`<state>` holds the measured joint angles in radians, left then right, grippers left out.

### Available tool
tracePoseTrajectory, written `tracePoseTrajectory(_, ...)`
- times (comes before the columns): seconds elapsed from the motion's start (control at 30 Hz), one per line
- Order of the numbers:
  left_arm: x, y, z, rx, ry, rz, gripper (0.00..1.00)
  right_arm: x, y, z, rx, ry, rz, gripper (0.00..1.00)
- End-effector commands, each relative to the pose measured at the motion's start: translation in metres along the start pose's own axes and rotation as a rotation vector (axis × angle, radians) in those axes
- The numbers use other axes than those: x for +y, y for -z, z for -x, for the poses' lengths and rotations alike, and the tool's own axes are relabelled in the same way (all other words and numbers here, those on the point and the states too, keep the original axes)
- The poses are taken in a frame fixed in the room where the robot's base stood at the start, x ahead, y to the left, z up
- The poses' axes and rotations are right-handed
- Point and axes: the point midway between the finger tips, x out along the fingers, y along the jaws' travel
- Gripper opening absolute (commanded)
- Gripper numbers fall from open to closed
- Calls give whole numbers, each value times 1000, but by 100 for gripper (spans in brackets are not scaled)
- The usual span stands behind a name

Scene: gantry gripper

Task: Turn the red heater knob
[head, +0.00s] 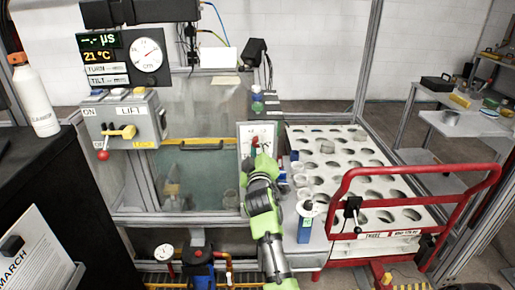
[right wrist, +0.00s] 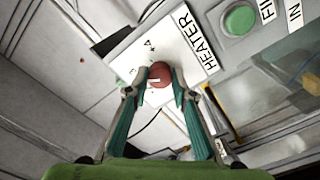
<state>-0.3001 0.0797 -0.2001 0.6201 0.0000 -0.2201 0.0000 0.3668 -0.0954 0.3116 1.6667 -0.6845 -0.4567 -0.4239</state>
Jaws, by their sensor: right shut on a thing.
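The red heater knob (right wrist: 160,74) sits on a white panel (right wrist: 188,35) lettered HEATER in the right wrist view. My right gripper (right wrist: 159,80) has one finger on each side of the knob and is shut on it. In the head view the green right arm reaches up from the bottom to the panel (head: 246,129). There the red knob (head: 255,141) shows small, just above the right gripper (head: 258,151), which partly hides the panel. My left gripper is not in view.
A green button (right wrist: 239,19) sits beside the heater panel. A glass-fronted tank (head: 195,165) stands left of my right arm. A white rack with round holes (head: 345,160) and a red rail (head: 420,169) stand to the right. A lift control box (head: 126,117) is at the left.

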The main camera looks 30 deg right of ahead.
Motion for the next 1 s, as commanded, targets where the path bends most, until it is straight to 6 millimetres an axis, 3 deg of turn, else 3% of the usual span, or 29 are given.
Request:
tracePoseTrajectory(0.33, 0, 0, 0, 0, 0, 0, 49, -2, -1, 0, -3, 3, -2, 2)
tracePoseTrajectory(0.37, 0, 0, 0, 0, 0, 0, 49, -2, -1, 0, -3, 3, -2, 31)
tracePoseTrajectory(0.4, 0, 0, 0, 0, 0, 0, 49, -1, -1, 0, -2, 3, -2, 40)
tracePoseTrajectory(0.77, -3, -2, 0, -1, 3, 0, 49, 1, 1, 0, 0, 0, -1, 40)
tracePoseTrajectory(1.0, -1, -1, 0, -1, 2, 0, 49, 28, 24, 0, 4, -6, -2, 40)
